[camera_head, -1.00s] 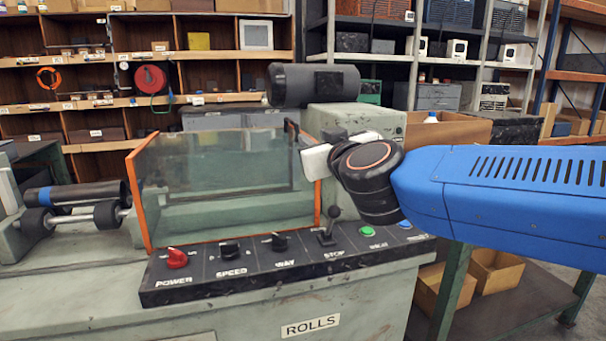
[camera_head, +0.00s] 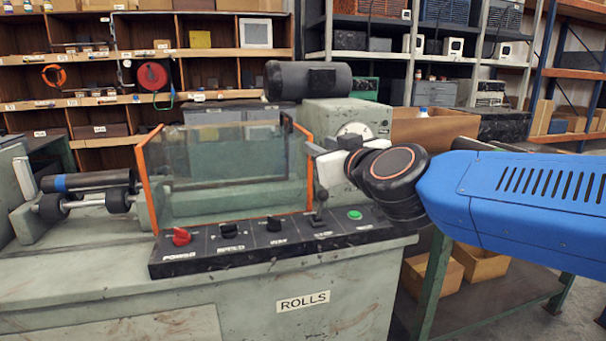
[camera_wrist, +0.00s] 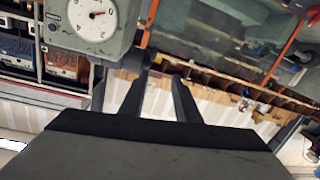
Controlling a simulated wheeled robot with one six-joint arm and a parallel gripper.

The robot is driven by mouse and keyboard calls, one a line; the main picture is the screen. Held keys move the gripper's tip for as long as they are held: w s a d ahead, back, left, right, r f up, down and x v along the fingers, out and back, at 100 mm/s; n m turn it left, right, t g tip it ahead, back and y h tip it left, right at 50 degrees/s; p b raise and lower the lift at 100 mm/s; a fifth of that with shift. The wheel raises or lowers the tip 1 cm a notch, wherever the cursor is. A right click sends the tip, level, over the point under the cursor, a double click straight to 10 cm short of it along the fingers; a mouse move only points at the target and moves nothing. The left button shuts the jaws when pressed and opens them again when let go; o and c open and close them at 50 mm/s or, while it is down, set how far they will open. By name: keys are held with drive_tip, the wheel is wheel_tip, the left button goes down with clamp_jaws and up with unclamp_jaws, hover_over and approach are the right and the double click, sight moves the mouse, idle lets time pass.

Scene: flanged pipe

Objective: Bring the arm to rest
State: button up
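My blue arm with its black wrist reaches in from the right in the head view. My gripper (camera_head: 318,150) is at the right end of the glass guard (camera_head: 228,175), above the right part of the control panel (camera_head: 262,240); I cannot tell if it touches the guard. In the wrist view my gripper (camera_wrist: 161,75) shows two dark fingers apart with nothing between them. The panel carries a red power knob (camera_head: 181,236), black knobs and a lit green button (camera_head: 355,214). A round dial gauge (camera_wrist: 93,16) is at the wrist view's upper left.
The rolls machine (camera_head: 225,290) fills the front, with a dark cylinder (camera_head: 308,83) standing out above it. Dark rollers (camera_head: 88,182) lie at the left. A cardboard box (camera_head: 435,130) is behind my wrist. Shelves (camera_head: 100,95) line the back.

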drive_tip(key=s+d+f+m+g+h, duration=0.3)
drive_tip(key=s+d+f+g, duration=0.2)
drive_tip(key=s+d+f, duration=0.7)
drive_tip(key=s+d+f+m+g+h, duration=0.3)
drive_tip(key=s+d+f+g, duration=0.3)
drive_tip(key=s+d+f, duration=0.6)
wheel_tip(320, 180, down, 7)
drive_tip(key=shift+s+d+g, duration=0.15)
drive_tip(key=shift+d+g, duration=0.15)
drive_tip(key=shift+d, duration=0.1)
